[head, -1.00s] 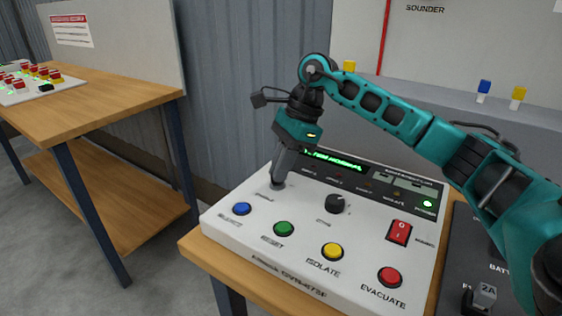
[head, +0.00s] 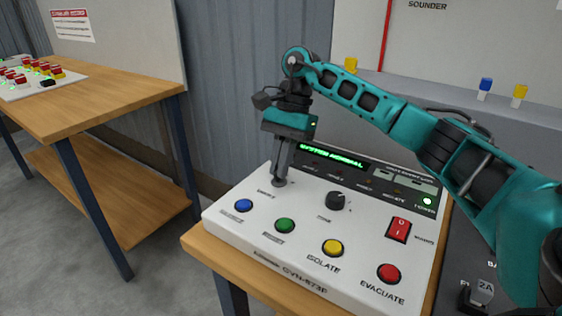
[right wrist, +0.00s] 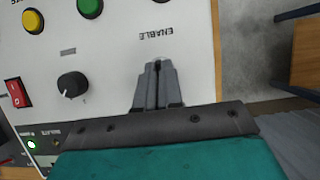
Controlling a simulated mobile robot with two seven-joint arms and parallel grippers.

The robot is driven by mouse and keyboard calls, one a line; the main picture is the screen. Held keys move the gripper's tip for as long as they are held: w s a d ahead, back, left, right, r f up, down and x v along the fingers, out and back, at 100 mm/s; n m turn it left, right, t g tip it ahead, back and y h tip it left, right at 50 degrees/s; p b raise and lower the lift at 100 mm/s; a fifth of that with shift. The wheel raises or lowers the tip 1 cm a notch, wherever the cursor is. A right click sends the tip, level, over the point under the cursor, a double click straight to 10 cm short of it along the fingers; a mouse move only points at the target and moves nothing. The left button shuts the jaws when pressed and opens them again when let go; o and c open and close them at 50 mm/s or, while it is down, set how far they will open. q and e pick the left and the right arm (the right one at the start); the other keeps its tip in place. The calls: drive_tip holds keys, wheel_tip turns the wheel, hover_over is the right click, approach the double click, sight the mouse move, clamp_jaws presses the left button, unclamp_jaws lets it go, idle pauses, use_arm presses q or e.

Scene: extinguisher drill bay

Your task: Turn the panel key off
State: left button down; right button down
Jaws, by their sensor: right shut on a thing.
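The white control panel (head: 262,239) stands on a wooden bench, with a green display reading SYSTEM NORMAL. The key switch (head: 279,183) is at its back left, by the ENABLE label; only its round base shows. My right gripper (head: 281,174) points down onto it from above, shut on the key. The key itself is hidden between the fingers. In the right wrist view, the closed fingers (right wrist: 158,82) are beside the ENABLE label and cover the key. My left gripper is not in view.
The panel also carries a blue button (head: 243,205), a green button (head: 285,225), a yellow button (head: 332,247), a red button (head: 389,273), a black knob (head: 335,201) and a red rocker switch (head: 398,229). Another wooden bench (head: 120,100) stands at left.

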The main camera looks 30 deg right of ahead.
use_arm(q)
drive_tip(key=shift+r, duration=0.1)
use_arm(e)
drive_tip(key=c, duration=1.3)
unclamp_jaws()
drive_tip(key=shift+r, duration=0.1)
